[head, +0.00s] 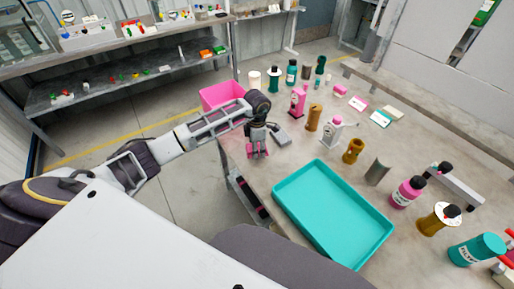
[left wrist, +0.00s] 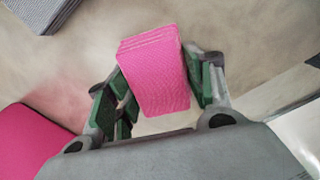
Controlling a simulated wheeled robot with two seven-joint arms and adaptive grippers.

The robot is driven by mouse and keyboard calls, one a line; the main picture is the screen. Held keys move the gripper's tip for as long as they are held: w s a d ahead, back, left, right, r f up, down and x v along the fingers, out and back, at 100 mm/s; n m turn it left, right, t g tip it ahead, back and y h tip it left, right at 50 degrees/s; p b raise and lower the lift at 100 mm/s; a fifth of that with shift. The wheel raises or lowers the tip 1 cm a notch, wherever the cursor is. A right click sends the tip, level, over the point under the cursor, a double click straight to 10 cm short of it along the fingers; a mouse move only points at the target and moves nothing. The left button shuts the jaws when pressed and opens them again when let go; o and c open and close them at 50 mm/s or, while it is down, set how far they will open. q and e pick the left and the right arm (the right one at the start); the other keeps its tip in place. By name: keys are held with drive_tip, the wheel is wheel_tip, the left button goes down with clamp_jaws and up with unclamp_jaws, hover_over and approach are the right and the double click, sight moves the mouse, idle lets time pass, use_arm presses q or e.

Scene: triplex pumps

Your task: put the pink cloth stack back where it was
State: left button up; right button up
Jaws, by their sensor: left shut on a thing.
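The pink cloth stack (left wrist: 155,70) is a small block of several folded layers. It sits between the green-padded fingers of my left gripper (left wrist: 158,88), which is shut on it. In the head view my left gripper (head: 257,148) points down at the table's left edge, and pink of the stack (head: 258,154) shows at its fingertips. Whether the stack touches the table top is hard to tell. My right gripper is not in view.
A grey block (head: 280,135) lies just right of the gripper. A pink bin (head: 220,94) stands behind and left. A teal tray (head: 345,235) lies nearer on the table (head: 285,165).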

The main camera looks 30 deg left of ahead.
use_arm(q)
drive_tip(key=shift+f, duration=0.15)
drive_tip(key=o, duration=1)
drive_tip(key=shift+c, duration=0.2)
drive_tip(key=shift+r, duration=0.2)
wheel_tip(320, 180, up, 12)
